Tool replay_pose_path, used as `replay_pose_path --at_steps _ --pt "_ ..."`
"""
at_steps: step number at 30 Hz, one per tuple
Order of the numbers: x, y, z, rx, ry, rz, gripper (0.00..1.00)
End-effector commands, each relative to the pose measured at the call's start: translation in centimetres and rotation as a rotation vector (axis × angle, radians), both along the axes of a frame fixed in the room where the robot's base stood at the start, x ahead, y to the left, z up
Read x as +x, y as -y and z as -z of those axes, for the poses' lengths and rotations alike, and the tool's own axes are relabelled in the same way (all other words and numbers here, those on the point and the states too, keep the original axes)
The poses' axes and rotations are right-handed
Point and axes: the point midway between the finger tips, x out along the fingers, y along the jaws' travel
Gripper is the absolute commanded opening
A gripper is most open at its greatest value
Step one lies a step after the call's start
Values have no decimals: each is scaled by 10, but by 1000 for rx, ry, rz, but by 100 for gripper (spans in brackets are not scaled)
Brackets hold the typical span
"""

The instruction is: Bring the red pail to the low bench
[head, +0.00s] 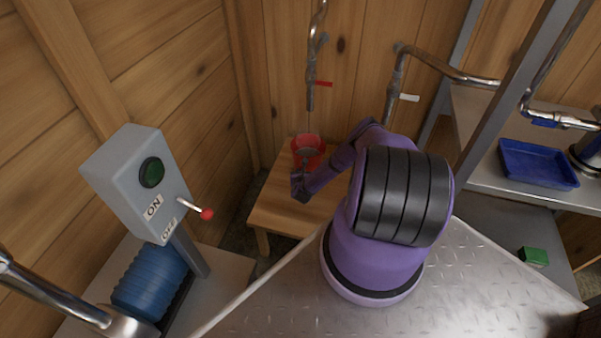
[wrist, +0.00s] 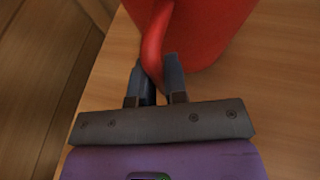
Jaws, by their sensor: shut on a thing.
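The red pail (head: 308,147) stands at the far end of the low wooden bench (head: 277,215), below a tap with a red handle. In the wrist view the pail (wrist: 210,28) fills the top, with the wooden bench top (wrist: 100,85) around and below it. My gripper (head: 299,186) reaches over the bench from the right. In the wrist view my gripper (wrist: 160,78) is shut on the pail's red handle, which passes between its fingers. The pail looks upright. Its far side is hidden, and I cannot tell whether its base touches the bench.
A pipe with a red-handled tap (head: 311,90) hangs above the pail. A grey switch box (head: 130,180) with a red-tipped lever stands at left, over a blue motor (head: 150,283). At right are a blue tray (head: 538,165), a green block (head: 533,256) and a metal post (head: 510,85).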

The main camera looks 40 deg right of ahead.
Motion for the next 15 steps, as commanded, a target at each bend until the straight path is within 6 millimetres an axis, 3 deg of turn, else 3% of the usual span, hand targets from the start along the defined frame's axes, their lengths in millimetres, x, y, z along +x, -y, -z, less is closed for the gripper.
replay_pose_path --at_steps 15 --pt "-19 -20 1 2 -1 3 0"
